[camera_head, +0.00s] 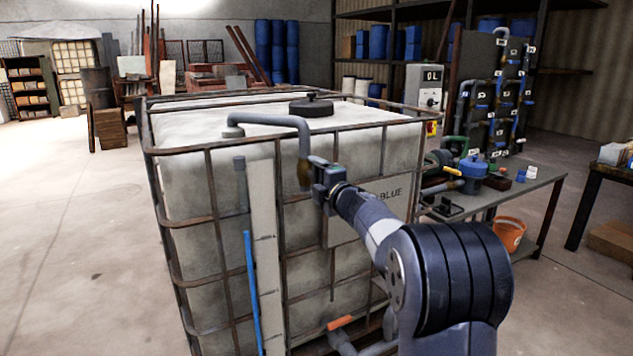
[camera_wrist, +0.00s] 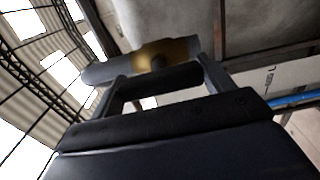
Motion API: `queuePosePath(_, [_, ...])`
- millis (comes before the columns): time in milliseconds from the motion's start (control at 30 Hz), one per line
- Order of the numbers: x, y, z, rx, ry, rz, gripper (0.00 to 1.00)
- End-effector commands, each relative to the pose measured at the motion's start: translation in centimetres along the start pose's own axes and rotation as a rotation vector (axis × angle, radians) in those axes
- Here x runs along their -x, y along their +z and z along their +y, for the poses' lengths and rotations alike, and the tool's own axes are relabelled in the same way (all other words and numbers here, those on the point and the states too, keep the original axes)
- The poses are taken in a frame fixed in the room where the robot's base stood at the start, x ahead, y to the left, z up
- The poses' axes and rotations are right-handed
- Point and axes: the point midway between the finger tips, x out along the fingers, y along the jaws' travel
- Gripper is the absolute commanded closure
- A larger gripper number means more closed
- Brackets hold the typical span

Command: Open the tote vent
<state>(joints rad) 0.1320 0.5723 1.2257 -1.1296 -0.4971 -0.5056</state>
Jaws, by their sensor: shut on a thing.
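The tote (camera_head: 340,150) is a big white tank in a rusty cage, with a label reading "BLUE". A grey vent pipe (camera_head: 268,119) runs from a pale fitting on its top and bends down over the near edge. A brass-coloured valve body (camera_head: 303,176) sits on the pipe's lower part; it also shows in the wrist view (camera_wrist: 172,49). My gripper (camera_head: 317,172) is beside this valve. In the wrist view its fingers (camera_wrist: 160,78) are on either side of a black handle (camera_wrist: 158,86) and shut on it. The handle is mostly hidden in the head view.
A dark round lid (camera_head: 311,106) is on the tote's top. The cage bars are close to my arm. An orange-handled valve (camera_head: 340,322) is low on the tote. A bench (camera_head: 520,193) with a blue pump stands at right, with an orange bucket (camera_head: 508,234) below. Open floor lies left.

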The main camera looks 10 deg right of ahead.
Motion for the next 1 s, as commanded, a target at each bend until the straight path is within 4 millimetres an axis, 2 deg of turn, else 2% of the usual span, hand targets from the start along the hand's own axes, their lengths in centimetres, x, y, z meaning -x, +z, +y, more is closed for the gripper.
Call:
queuePosePath(300, [0.0, 0.0, -0.1, 0.006, -0.002, 0.001, 0.46])
queuePosePath(333, [0.0, 0.0, -0.1, 0.006, -0.002, 0.001, 0.22])
queuePosePath(567, [0.0, 0.0, -0.1, 0.004, -0.001, 0.001, 0.03])
queuePosePath(867, [0.2, 0.0, 0.0, 0.003, 0.000, 0.000, 0.02])
queuePosePath(1000, [1.5, 0.0, 0.0, 0.003, 0.001, 0.000, 0.02])
